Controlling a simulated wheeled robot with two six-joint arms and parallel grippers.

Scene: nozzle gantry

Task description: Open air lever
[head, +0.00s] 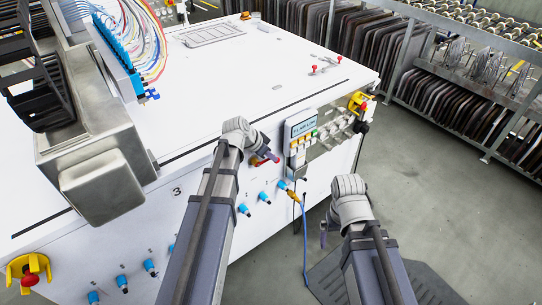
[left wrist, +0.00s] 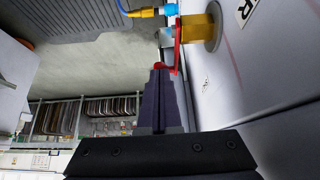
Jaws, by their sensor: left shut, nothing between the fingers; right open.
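The air lever (left wrist: 178,52) is a red handle on a yellow round fitting (left wrist: 197,41) that sticks out from the white machine side. In the head view a bit of red lever (head: 257,162) shows beside my left gripper, which partly hides it. My left gripper (head: 273,157) is shut and empty. In the left wrist view its dark fingertips (left wrist: 160,72) are right beside the red handle; I cannot tell if they touch. My right gripper (head: 324,236) is open, apart from the machine, above the floor at the lower right.
Blue fittings (head: 264,197) line the white machine front (head: 225,255). A brass connector (head: 292,195) with a blue hose is near the lever, below the control panel (head: 301,140). A yellow-and-red emergency stop (head: 358,102) is at the corner. Open floor (head: 430,190) lies to the right.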

